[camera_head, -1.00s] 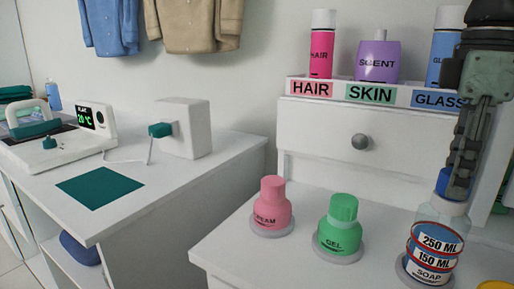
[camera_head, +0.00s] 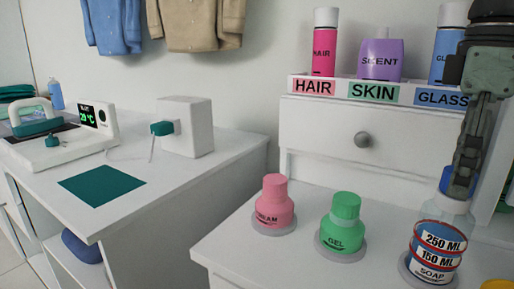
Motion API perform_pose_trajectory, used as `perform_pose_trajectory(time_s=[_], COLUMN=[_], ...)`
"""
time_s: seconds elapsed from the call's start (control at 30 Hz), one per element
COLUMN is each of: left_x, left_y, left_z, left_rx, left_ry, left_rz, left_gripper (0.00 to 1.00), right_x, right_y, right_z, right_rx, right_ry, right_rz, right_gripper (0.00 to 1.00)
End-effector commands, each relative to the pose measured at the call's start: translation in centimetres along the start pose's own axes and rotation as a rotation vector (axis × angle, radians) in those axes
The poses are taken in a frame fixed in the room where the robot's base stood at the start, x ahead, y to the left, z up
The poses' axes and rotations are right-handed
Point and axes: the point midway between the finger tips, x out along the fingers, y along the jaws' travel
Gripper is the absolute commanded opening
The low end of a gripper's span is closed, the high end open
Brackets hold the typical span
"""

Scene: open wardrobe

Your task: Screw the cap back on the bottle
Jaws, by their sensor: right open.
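The clear soap bottle (camera_head: 437,252), labelled with 250 ML and 150 ML bands, stands upright on a grey round base at the right front of the white counter. A blue cap (camera_head: 446,181) is at the top of its neck, largely covered by my right gripper (camera_head: 462,188). The gripper points down from above, with its fingers open at the cap. I cannot tell whether the cap is seated or turned tight. My left gripper is not in view.
A pink cream bottle (camera_head: 273,203) and a green gel bottle (camera_head: 343,223) stand on round bases to the left. Behind is a drawer (camera_head: 320,130) under a labelled shelf with several bottles. A yellow thing (camera_head: 496,284) is cut off at the lower right.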

Motion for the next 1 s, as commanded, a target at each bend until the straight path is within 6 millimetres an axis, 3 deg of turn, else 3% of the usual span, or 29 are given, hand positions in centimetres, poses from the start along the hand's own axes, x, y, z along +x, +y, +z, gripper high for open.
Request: perform_pose_trajectory(time_s=[0.17,0.8,1.0], left_x=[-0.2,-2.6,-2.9], left_y=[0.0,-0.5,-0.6], left_z=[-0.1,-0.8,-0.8], left_rx=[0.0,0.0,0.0], left_ry=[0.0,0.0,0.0], left_rz=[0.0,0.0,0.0], left_gripper=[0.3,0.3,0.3], right_x=[-0.1,-0.2,0.0], right_y=[0.0,0.0,0.0], right_z=[0.0,0.0,0.0], right_rx=[-0.052,-1.263,-1.489], right_ry=[0.0,0.003,0.002], right_rz=[-0.001,-0.002,-0.001], right_gripper=[0.55,0.55,0.55])
